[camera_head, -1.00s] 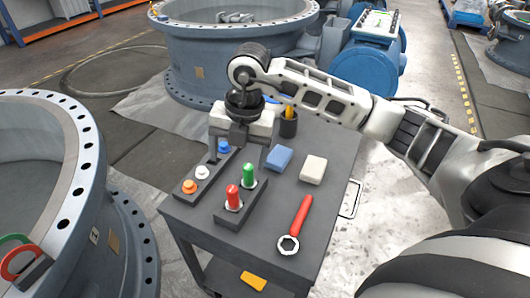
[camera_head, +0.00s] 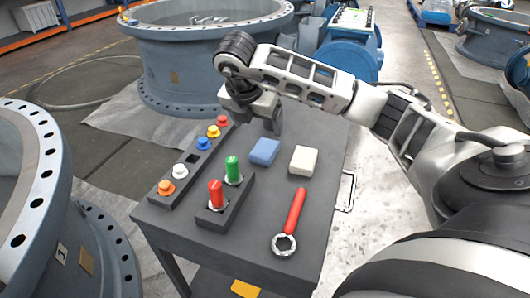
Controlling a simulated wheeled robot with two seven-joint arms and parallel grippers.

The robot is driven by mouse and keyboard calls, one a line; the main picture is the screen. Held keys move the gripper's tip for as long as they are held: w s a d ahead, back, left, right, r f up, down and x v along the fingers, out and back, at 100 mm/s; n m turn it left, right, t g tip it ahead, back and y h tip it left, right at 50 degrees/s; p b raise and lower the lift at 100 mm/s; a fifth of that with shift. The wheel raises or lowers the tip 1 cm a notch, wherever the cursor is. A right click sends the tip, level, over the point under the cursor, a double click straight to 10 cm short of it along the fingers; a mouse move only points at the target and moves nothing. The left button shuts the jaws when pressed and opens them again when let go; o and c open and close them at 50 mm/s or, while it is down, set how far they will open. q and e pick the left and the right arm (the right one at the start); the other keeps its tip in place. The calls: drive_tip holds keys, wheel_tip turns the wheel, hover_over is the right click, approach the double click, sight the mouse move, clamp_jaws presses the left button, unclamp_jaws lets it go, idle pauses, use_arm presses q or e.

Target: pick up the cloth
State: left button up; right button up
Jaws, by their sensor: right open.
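Two small folded-looking pads lie flat on the dark grey cart top (camera_head: 250,240): a blue one (camera_head: 265,152) and a white one (camera_head: 303,160) to its right. I cannot tell for sure which is the cloth. My right gripper (camera_head: 262,124) hangs with its fingers pointing down, above the far part of the cart, just behind the blue pad. It is open with nothing visible between its fingers, and it touches neither pad. My left gripper is not in view.
A strip of colored buttons (camera_head: 190,165) runs along the cart's left side. A holder with a red (camera_head: 215,193) and a green handle (camera_head: 232,168) stands beside it. A red-handled wrench (camera_head: 293,218) lies at front right. Large valve bodies (camera_head: 205,60) stand around.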

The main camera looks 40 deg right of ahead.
hover_over(265, 148)
drive_tip(key=s+a, duration=0.1)
drive_tip(key=a, duration=0.2)
drive_tip(key=f, duration=0.4)
drive_tip(key=shift+d+f+b, duration=0.25)
drive_tip(key=shift+f+b, duration=0.05)
drive_tip(key=shift+f, duration=0.05)
drive_tip(key=shift+d+f, duration=0.15)
drive_tip(key=shift+f, duration=0.25)
drive_tip(key=b+x, duration=0.1)
drive_tip(key=x, duration=0.3)
drive_tip(key=shift+d+f, duration=0.1)
drive_tip(key=shift+f, duration=0.15)
drive_tip(key=shift+w+d+f, duration=0.1)
drive_tip(key=shift+w+f, duration=0.05)
drive_tip(key=shift+f, duration=0.15)
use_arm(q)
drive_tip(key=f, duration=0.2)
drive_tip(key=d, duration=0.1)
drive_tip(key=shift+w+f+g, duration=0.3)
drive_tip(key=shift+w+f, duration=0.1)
use_arm(e)
drive_tip(key=c, duration=1.1)
